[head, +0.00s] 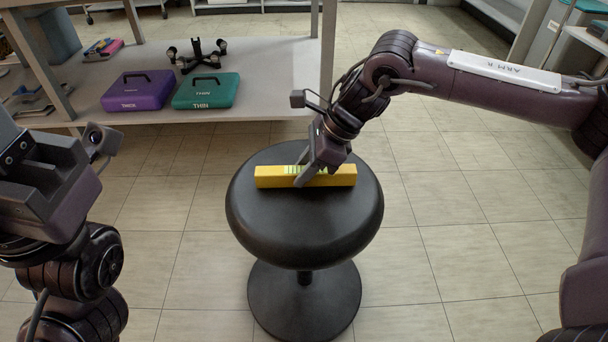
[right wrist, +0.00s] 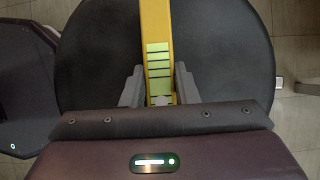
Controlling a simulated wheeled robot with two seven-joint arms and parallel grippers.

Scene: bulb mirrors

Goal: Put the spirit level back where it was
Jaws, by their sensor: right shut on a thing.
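The spirit level (head: 268,177) is a long yellow bar with a pale green striped part in its middle. In the head view it lies across the seat of a black round stool (head: 305,222). My right gripper (head: 308,180) is over the level's middle, with its fingers on either side of the bar. In the right wrist view the level (right wrist: 155,25) runs between the two fingers (right wrist: 159,88), which are shut on it. My left gripper (head: 35,150) is at the left edge, away from the stool, and its fingertips cannot be made out.
A low shelf (head: 270,115) stands behind at the left, with a purple case (head: 138,92), a teal case (head: 207,92) and a black multi-armed object (head: 197,58). A table leg (head: 327,50) rises near its right end. The tiled floor (head: 450,230) right of the stool is clear.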

